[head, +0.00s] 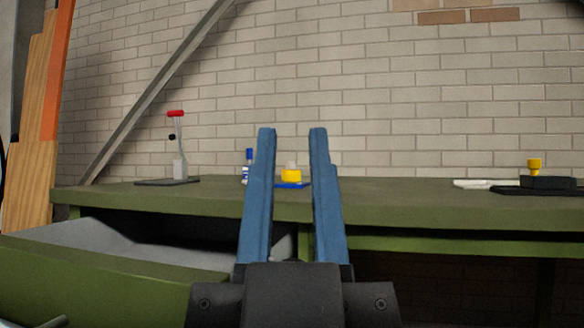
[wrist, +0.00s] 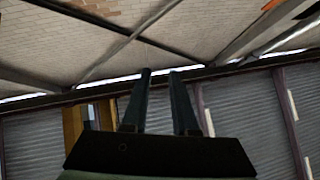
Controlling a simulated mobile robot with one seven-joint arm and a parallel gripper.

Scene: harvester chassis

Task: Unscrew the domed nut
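My gripper (head: 292,132) points upward in the head view, its two blue fingers apart with nothing between them. The wrist view shows the same open fingers (wrist: 160,73) against a brick wall and roof beams. Between the fingers, farther off on the green workbench (head: 400,205), sits a yellow piece (head: 291,176) with a pale top on a blue base. Another yellow knob-like piece (head: 534,166) stands on a black block (head: 548,183) at the bench's right. I cannot tell whether either is the domed nut; no clear dome shape shows.
A red-topped lever (head: 176,114) stands on a dark plate at the bench's left. A blue and white bottle-like item (head: 248,168) stands left of the yellow piece, partly behind my finger. A white flat item (head: 485,184) lies at right. An open green drawer (head: 110,285) juts out front left.

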